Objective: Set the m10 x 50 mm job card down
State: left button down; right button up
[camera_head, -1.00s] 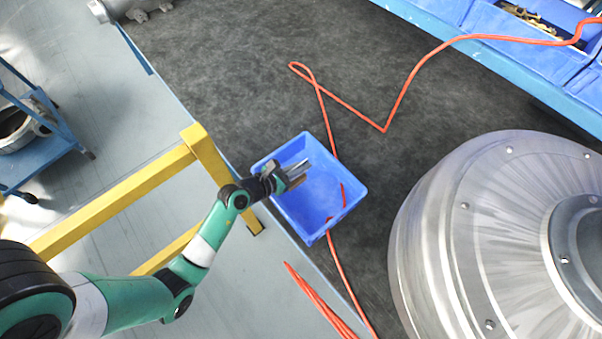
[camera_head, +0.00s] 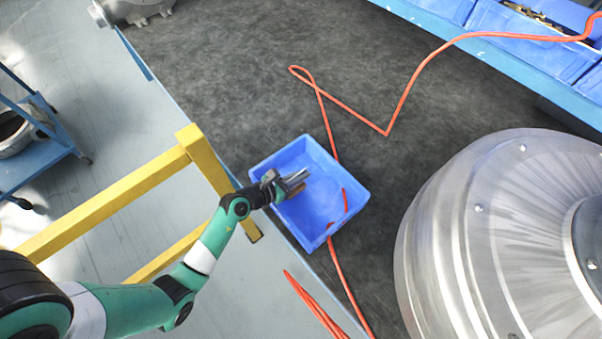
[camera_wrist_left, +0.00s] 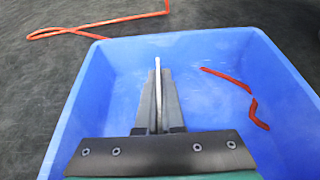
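My left gripper (camera_head: 298,180) reaches from the left over a blue bin (camera_head: 322,200). In the left wrist view its two dark fingers (camera_wrist_left: 158,98) are closed on a thin, pale, upright strip (camera_wrist_left: 158,72), which looks like the job card seen edge-on. Its face and any print on it cannot be read. The fingers point into the bin (camera_wrist_left: 90,100), above its floor; the exact height cannot be told. My right gripper is in neither view.
A large metal blower housing (camera_head: 450,240) stands at right. A yellow frame (camera_head: 110,205) lies under my left arm. Blue bins (camera_head: 520,40) line the top right.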

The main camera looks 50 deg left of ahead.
pick_arm(q)
jog(key=c, duration=1.1)
grip_release()
jog(key=shift+o, duration=0.2)
jog(key=shift+r, duration=0.45)
jog(key=p+v, duration=0.3)
jog(key=v, duration=0.9)
jog(key=shift+r+p, duration=0.2)
jog(key=shift+p, duration=0.2)
